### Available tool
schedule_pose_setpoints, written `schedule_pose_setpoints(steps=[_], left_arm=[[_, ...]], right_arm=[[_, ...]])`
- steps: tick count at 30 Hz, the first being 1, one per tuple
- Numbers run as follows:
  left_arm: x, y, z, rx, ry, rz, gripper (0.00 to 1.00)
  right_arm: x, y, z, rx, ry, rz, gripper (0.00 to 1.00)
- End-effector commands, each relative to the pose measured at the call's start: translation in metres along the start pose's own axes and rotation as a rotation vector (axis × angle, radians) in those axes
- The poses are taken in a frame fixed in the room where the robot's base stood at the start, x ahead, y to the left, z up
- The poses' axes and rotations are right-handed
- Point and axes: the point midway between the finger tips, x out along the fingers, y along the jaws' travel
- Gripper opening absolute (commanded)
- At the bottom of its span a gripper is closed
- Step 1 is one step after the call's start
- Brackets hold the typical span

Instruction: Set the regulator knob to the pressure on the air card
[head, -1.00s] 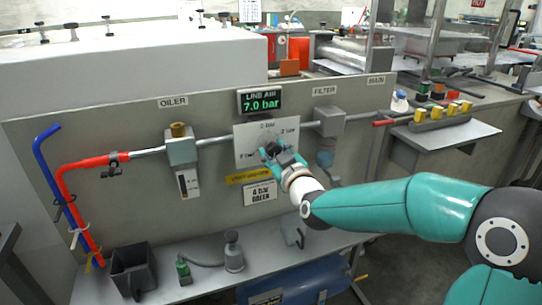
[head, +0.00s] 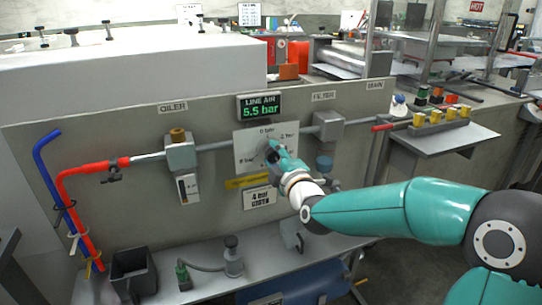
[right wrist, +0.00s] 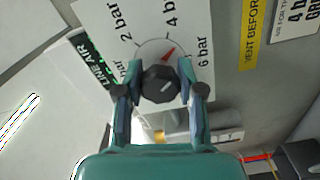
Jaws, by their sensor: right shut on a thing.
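The regulator knob (right wrist: 160,86) is dark, with a red pointer (right wrist: 168,54) on a white dial plate (head: 243,150). In the right wrist view the pointer lies between the 4 bar and 6 bar marks. My right gripper (right wrist: 160,80) is shut on the knob, one finger on each side; in the head view the gripper (head: 273,153) mostly hides the knob. The line air display (head: 261,107) above the dial reads 5.5 bar in green. The white air card (head: 259,198) below reads 4 bar; its lower line is blurred. My left gripper is not in view.
A yellow strip (head: 247,181) is between dial and card. The oiler (head: 181,154) is left of the dial and the filter (head: 328,124) right of it, on a grey pipe.

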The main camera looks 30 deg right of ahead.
Motion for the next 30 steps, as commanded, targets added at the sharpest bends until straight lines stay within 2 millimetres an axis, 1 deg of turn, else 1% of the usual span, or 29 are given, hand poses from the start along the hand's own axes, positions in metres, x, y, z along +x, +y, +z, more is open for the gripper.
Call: schedule_pose_setpoints(steps=[1, 6, 15, 22, 30], left_arm=[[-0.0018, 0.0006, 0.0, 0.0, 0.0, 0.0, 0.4], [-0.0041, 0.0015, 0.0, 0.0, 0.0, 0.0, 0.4], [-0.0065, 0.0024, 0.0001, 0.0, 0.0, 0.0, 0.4], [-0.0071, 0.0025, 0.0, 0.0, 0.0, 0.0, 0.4], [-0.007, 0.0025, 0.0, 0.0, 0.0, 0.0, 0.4]], right_arm=[[0.0005, 0.0022, -0.0037, -0.045, 0.008, 0.003, 0.03], [0.0005, 0.002, -0.0037, -0.186, 0.008, 0.003, 0.03], [0.0005, 0.0009, -0.0036, -0.353, 0.008, 0.001, 0.03], [0.0004, -0.0001, -0.0036, -0.403, 0.009, -0.001, 0.03], [0.0003, -0.0012, -0.0037, -0.409, 0.009, -0.003, 0.03]])
